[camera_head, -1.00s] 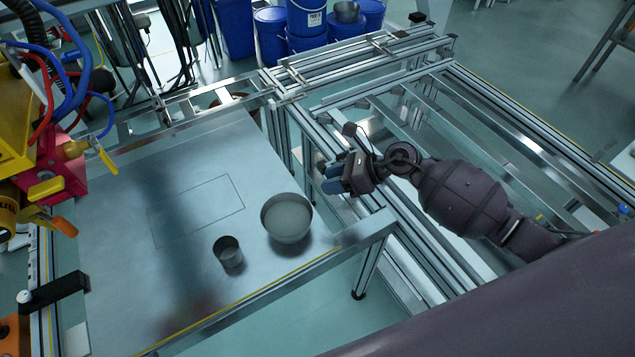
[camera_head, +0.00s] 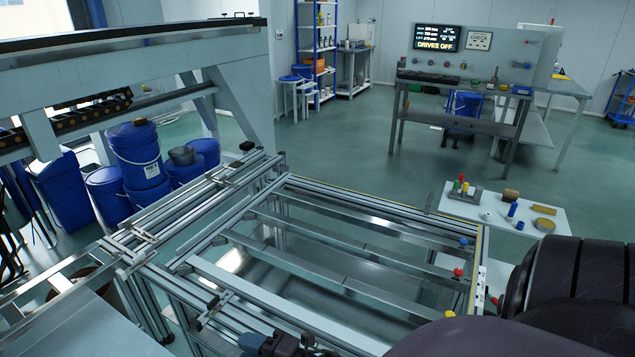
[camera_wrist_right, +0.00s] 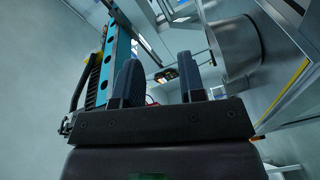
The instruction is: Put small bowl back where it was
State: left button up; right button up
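My right gripper (camera_head: 262,344) is at the bottom edge of the head view, partly cut off. In the right wrist view its two fingers (camera_wrist_right: 160,82) are apart with nothing between them. My left gripper is not in view.
An aluminium rail frame (camera_head: 300,262) fills the middle foreground. Blue drums (camera_head: 137,155) stand behind it at left. A small white table (camera_head: 480,208) with coloured parts is at right. A grey cylindrical metal thing (camera_wrist_right: 235,45) shows at upper right in the wrist view.

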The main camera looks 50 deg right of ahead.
jog(key=s+d+f+m+g+h, duration=0.2)
jog(key=s+f+m+h, duration=0.1)
jog(key=s+m, duration=0.4)
jog(key=s+d+f+m+g+h, duration=0.2)
jog(key=s+f+m, duration=0.3)
jog(key=m, duration=0.5)
jog(key=shift+s+f+g+h, duration=0.25)
jog(key=shift+s+g+h, duration=0.25)
jog(key=shift+s+g, duration=0.35)
